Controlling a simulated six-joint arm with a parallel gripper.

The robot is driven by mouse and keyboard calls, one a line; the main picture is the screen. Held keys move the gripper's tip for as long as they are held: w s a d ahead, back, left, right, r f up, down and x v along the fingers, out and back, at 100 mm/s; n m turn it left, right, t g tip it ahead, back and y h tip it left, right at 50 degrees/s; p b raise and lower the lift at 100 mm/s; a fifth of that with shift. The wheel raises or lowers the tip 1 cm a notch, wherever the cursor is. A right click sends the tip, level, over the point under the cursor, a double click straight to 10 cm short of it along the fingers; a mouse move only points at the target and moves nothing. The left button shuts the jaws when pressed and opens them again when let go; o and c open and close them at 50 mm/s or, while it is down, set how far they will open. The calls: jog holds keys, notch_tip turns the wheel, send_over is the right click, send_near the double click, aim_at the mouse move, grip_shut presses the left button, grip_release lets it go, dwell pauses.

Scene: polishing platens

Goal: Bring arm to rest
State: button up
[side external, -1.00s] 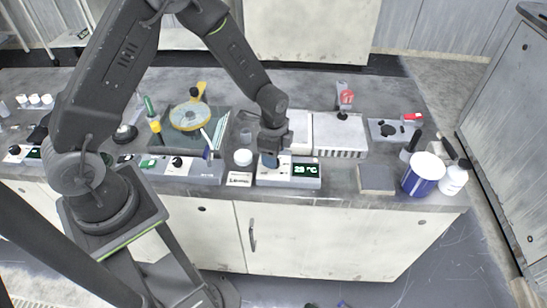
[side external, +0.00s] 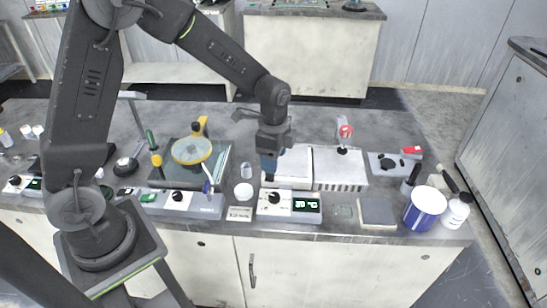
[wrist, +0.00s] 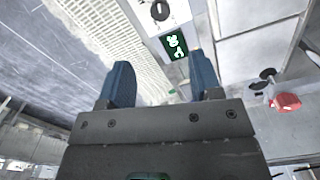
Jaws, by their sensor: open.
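My gripper (side external: 269,170) points down just behind the control box with a green display (side external: 293,208), near the left end of the white flat-topped unit. In the wrist view its two blue fingers (wrist: 162,82) are spread apart with nothing between them. The control box with its black knob and lit green display also shows in the wrist view (wrist: 173,45), beyond the fingertips. Whether the fingertips touch anything is hard to tell; they look clear of the knob.
A yellow-rimmed round platen (side external: 192,150) stands on the left. A white unit with a ribbed front (side external: 340,170) is close to the right of my gripper. A grey pad (side external: 376,212), a blue-and-white tub (side external: 424,208) and a white bottle (side external: 457,211) stand at the front right.

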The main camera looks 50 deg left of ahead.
jog(key=s+r+n+t, duration=0.5)
jog(key=s+r+n, duration=0.7)
jog(key=s+r, duration=0.6)
jog(key=shift+s+t, duration=0.3)
jog(key=shift+s, duration=0.65)
jog(key=shift+a, duration=0.1)
dwell(5.2)
